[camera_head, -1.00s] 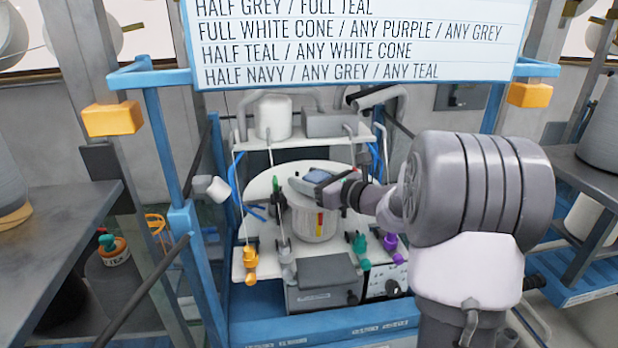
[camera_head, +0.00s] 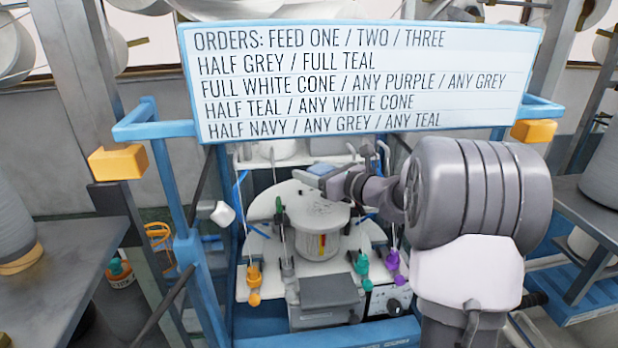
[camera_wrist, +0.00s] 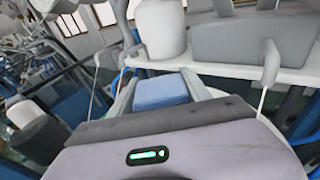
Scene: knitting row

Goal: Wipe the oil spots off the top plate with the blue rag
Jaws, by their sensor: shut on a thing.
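The blue rag (camera_head: 321,169) is held at the end of my arm; it also shows between the fingers in the wrist view (camera_wrist: 160,92). My gripper (camera_head: 318,175) is shut on it. The top plate (camera_head: 300,212) is a round, pale disc on the machine in the middle of the head view. Small dark oil spots (camera_head: 318,207) show on it, in front of the gripper. The rag appears over the plate's back edge; I cannot tell whether it touches. The gripper and rag hide part of the back of the plate.
A large order sign (camera_head: 355,85) hangs above on a blue frame (camera_head: 170,190). A shelf with a white cone (camera_wrist: 160,28) and a grey box (camera_wrist: 250,40) stands close behind the gripper. Orange (camera_head: 254,280), teal and purple yarn guides stand along the machine's front.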

